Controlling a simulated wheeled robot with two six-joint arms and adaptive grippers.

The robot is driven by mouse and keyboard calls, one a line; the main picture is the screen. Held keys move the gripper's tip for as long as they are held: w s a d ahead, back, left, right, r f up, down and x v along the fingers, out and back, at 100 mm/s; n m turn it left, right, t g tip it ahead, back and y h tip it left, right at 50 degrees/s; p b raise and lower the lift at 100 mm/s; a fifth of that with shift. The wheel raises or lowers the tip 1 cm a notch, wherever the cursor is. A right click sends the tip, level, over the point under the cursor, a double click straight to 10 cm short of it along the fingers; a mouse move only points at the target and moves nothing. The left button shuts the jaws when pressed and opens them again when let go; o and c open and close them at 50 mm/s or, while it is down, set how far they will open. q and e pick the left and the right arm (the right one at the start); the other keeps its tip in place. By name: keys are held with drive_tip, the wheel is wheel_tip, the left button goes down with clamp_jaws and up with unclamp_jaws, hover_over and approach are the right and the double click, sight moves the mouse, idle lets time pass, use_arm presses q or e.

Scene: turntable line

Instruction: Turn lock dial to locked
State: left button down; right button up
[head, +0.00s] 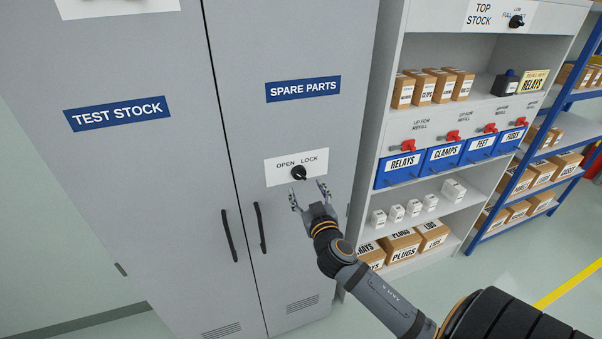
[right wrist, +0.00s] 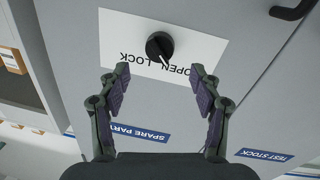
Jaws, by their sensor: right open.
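The black lock dial (head: 299,173) sits on a white plate (head: 316,176) marked OPEN and LOCK, on the grey SPARE PARTS cabinet door. In the right wrist view, which shows the labels upside down, the dial (right wrist: 158,45) has a light pointer mark turned toward the OPEN side. My right gripper (head: 308,190) is open and empty, just below and in front of the dial. In the right wrist view its two fingers (right wrist: 160,80) are spread wide, with the dial centred beyond the tips and not touched. My left gripper is not in view.
Two black door handles (head: 262,228) stand below left of the dial. To the right is a shelf unit with blue bins (head: 401,168), red levers (head: 408,146) and cartons (head: 403,246). Blue racking stands farther right. The door face around the dial is otherwise clear.

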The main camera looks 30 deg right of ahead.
sight(301, 177)
drive_tip(key=p+x, duration=0.2)
drive_tip(key=x, duration=0.4)
drive_tip(key=shift+w+d, duration=0.1)
drive_tip(key=shift+w, duration=0.2)
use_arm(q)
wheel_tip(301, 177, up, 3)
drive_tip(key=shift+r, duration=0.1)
use_arm(e)
drive_tip(key=shift+s, duration=0.1)
drive_tip(key=c, duration=1.1)
drive_tip(key=shift+f, duration=0.1)
drive_tip(key=shift+c, duration=0.2)
